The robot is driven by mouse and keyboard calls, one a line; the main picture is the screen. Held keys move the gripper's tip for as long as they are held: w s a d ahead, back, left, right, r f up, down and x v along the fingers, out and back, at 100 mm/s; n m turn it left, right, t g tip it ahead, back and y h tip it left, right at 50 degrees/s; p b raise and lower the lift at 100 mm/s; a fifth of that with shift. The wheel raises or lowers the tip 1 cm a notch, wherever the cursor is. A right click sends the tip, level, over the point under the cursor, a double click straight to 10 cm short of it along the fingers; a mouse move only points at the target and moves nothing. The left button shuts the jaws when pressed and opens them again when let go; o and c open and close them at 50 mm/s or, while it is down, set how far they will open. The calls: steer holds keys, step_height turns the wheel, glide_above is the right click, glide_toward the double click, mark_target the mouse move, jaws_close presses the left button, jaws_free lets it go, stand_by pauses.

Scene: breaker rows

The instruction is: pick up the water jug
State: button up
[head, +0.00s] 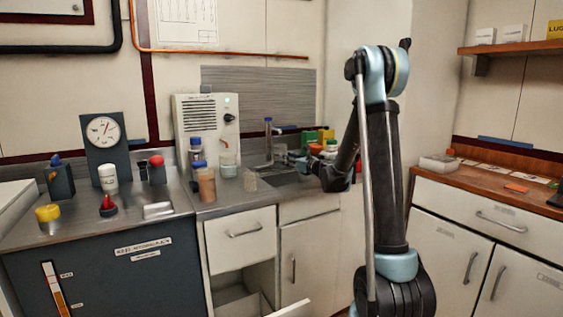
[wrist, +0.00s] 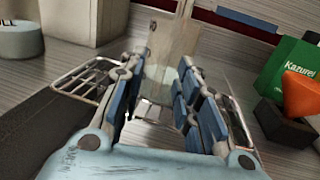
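My gripper (head: 280,156) is over the counter by the sink in the head view, reaching left from my arm. In the wrist view my gripper (wrist: 160,88) is open, with a gap between its blue-padded fingers. A tall, clear, pale vessel (wrist: 172,45), which may be the water jug, stands beyond and partly between the fingers. I cannot tell whether they touch it.
Blue-capped bottles (head: 201,183) stand on the left of the counter by a pale dispenser (head: 207,117). A green box (wrist: 287,68) and an orange cone (wrist: 300,95) are close on the right in the wrist view. An open drawer (head: 288,309) juts out below the counter.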

jaws_close()
steer(key=shift+r, duration=0.25)
